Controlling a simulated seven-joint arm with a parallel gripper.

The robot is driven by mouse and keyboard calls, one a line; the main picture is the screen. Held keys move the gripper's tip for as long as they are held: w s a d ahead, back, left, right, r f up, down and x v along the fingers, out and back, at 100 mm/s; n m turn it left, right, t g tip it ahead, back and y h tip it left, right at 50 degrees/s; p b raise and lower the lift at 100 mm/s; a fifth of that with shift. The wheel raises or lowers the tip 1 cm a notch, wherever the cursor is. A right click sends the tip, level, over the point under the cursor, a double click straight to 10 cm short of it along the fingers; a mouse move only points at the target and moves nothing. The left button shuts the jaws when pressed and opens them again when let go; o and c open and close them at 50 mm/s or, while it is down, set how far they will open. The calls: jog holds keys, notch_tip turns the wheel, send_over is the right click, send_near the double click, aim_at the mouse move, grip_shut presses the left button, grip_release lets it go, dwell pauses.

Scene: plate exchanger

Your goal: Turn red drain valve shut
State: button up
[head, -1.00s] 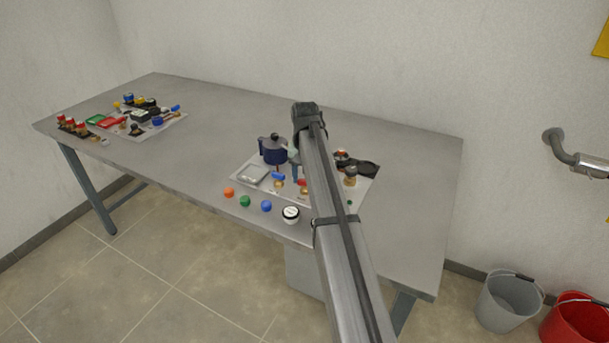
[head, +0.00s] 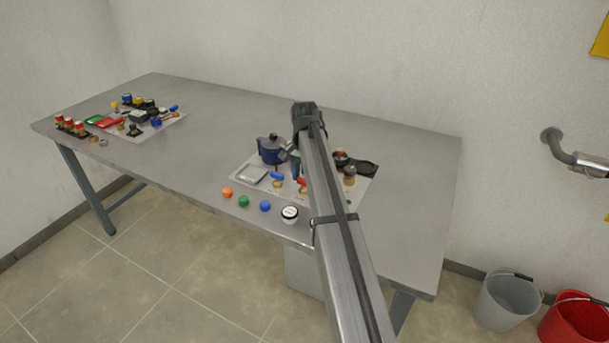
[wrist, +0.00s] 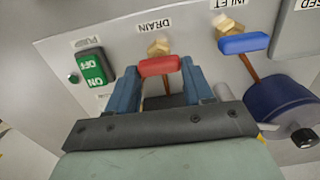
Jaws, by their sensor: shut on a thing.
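The red drain valve handle (wrist: 159,65) lies level in the wrist view, between the two blue fingers of my gripper (wrist: 160,82). The fingers are shut on it, one at each end. Its brass fitting (wrist: 158,47) shows just above, under the DRAIN label (wrist: 153,25). In the head view the red handle (head: 302,182) is a small patch beside my arm. My gripper (head: 291,157) is over the panel there, mostly hidden behind my forearm.
The blue inlet valve handle (wrist: 244,43) is close on the right, with a dark blue pot-like body (wrist: 282,103) below it. A green ON/OFF switch (wrist: 92,67) is on the left.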

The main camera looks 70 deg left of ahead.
jog(key=o, duration=1)
jog(key=shift+o, duration=0.2)
jog(key=shift+r, duration=0.1)
notch_tip(320, 180, up, 14)
jog(key=shift+w+f, duration=0.1)
jog(key=shift+f, duration=0.1)
dwell(0.4)
